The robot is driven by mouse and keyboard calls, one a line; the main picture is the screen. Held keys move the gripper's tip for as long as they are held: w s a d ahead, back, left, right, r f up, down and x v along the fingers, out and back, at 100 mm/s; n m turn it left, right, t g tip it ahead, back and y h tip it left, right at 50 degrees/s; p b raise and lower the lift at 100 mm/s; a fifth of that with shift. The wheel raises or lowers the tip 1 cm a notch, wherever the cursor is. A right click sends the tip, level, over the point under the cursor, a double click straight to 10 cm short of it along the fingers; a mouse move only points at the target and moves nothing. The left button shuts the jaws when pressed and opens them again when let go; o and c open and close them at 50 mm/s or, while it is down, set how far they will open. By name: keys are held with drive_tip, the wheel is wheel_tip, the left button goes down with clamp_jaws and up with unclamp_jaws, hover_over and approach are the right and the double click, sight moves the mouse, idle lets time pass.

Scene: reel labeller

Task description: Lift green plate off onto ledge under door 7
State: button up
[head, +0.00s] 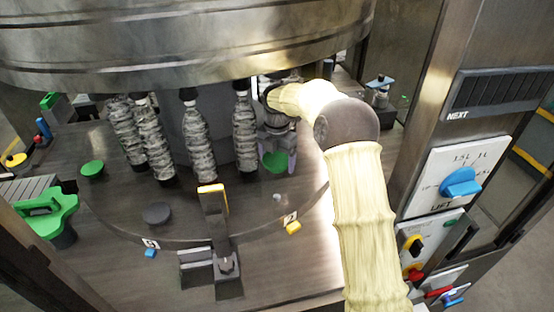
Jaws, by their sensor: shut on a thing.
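My gripper (277,163) is at the right side of the round machine table, pointing down from my pale-sleeved arm. Its jaws are shut on a green plate (274,160), which shows between the fingers. I cannot tell whether the plate is clear of the surface below. A second round green disc (92,168) sits at the left of the table. No door marked 7 and no ledge under it can be made out.
Several wrapped grey columns (245,130) stand left of my gripper beneath a large metal drum (190,50). A post with an orange top (212,200) stands in front. A yellow block (293,227) lies by a label 2. A control panel (460,185) stands right.

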drive_tip(key=shift+r+p, duration=0.85)
drive_tip(key=shift+r, duration=0.5)
wheel_tip(320, 180, down, 3)
drive_tip(key=b, duration=0.2)
drive_tip(key=shift+w+b, duration=0.1)
drive_tip(key=shift+b, duration=0.3)
drive_tip(key=shift+f, duration=0.2)
drive_tip(key=shift+f, duration=0.1)
